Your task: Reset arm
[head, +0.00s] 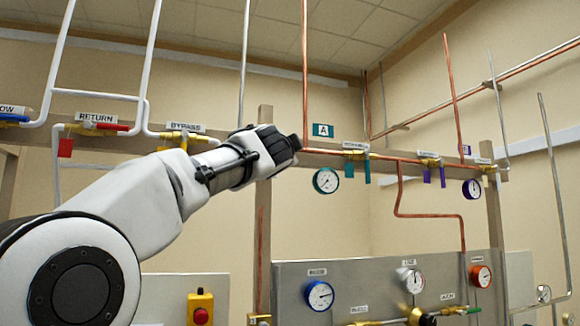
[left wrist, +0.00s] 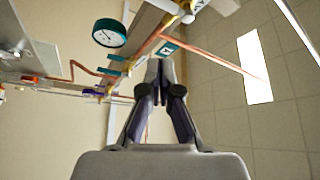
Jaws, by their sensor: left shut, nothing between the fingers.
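My left arm (head: 165,190) comes in from the left, raised across the head view. Its gripper (head: 290,143) is in front of the wooden rail, just left of the teal A sign (head: 323,130). In the left wrist view the gripper (left wrist: 160,80) points away with its two fingers together and nothing between them. I cannot tell how far the fingers are from the rail (left wrist: 145,40). My right gripper is in neither view.
The rail carries the BYPASS valve (head: 184,134), the RETURN valve (head: 95,120), a teal-rimmed gauge (head: 326,181) and copper pipe (head: 400,200). A grey panel (head: 350,275) with gauges stands below. A yellow box with a red button (head: 200,305) is at the bottom.

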